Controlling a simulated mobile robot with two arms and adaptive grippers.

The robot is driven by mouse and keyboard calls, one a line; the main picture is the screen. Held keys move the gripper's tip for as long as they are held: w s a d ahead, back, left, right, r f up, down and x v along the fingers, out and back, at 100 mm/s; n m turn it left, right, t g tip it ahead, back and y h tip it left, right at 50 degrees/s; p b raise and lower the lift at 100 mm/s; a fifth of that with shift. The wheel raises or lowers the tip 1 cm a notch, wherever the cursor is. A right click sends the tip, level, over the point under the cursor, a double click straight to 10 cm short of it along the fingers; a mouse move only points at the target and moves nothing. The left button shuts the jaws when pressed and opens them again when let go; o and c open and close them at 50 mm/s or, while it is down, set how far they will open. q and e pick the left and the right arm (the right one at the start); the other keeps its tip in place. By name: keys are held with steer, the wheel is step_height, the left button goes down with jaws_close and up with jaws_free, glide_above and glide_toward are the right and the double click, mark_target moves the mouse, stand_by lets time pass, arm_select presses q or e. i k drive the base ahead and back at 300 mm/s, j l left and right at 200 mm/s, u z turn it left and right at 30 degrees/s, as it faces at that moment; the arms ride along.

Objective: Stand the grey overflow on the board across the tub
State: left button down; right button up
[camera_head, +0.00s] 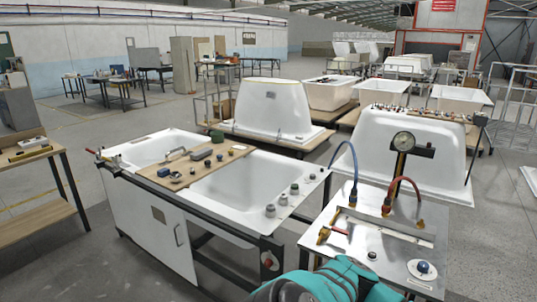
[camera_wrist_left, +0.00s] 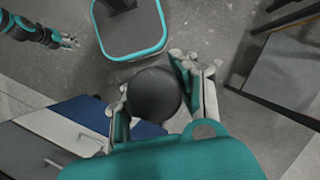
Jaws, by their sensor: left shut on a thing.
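In the left wrist view my left gripper (camera_wrist_left: 160,90) is shut on a dark grey round piece, the grey overflow (camera_wrist_left: 153,95). Its round face is toward the camera and the rest is hidden. The wooden board (camera_head: 158,165) lies across the white tub (camera_head: 237,190) in the head view, with several small fittings and a handle on it. The left gripper is not seen in the head view. My right gripper (camera_wrist_left: 68,41) shows small at the upper left of the left wrist view, away from the overflow; its opening is unclear.
Several small fittings (camera_head: 283,199) stand along the tub's right rim. A wooden table (camera_head: 38,190) stands at the left. The floor between table and tub is clear.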

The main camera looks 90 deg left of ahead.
mark_target(179, 169)
steer(key=k+j+u, duration=0.15)
steer(key=j+u, duration=0.3)
steer(key=j, duration=0.2)
steer(key=j+u, duration=0.45)
steer(key=j, duration=0.15)
steer(key=j+u, duration=0.5)
steer(key=j, duration=0.2)
steer(key=i+j+u, duration=0.15)
steer(key=j+u, duration=0.3)
steer(key=j, duration=0.15)
